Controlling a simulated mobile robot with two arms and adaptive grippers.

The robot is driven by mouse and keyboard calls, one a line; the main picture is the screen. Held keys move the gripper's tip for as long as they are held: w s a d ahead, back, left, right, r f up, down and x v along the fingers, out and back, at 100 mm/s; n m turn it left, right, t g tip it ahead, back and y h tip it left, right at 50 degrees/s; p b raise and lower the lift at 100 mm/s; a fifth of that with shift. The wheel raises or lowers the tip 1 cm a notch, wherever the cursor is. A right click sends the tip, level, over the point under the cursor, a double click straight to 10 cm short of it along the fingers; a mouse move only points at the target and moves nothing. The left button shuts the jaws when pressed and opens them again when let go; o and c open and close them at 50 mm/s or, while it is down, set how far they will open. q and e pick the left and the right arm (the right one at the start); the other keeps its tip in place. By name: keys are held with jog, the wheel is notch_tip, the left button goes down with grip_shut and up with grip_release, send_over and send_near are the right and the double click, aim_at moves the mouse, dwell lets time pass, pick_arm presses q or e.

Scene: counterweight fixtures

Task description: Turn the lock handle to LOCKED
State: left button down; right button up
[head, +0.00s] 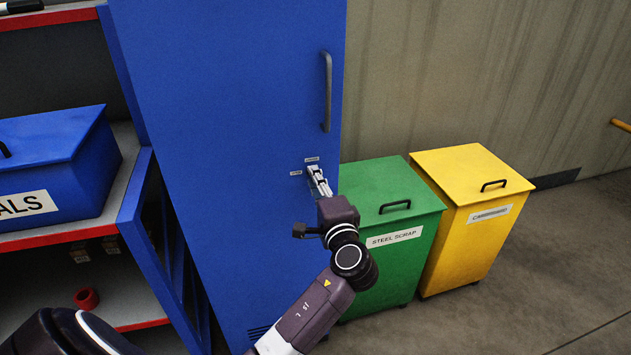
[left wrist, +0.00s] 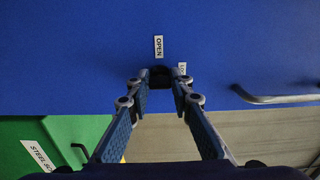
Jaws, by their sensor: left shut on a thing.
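The blue cabinet door (head: 230,130) is closed and carries the lock handle (left wrist: 160,76), a small dark piece on its face. Two small white labels sit by it: the OPEN label (left wrist: 158,46), left of the handle in the head view (head: 296,173), and a second label (left wrist: 182,68) above it (head: 312,159). The second label is partly covered by a finger in the wrist view. My left gripper (head: 317,178) reaches the door from below right and is shut on the lock handle. Its fingertips hide most of the handle, so I cannot tell its angle. My right gripper is not in view.
A long grey door pull (head: 327,92) stands out above the lock. A green steel scrap bin (head: 375,180) and a yellow bin (head: 460,162) stand right of the cabinet. A shelf with a blue lidded box (head: 60,150) is at left. Open floor lies at lower right.

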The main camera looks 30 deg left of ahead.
pick_arm(q)
jog(key=c, duration=1.7)
grip_release()
jog(key=v, duration=1.2)
jog(key=shift+f, duration=0.1)
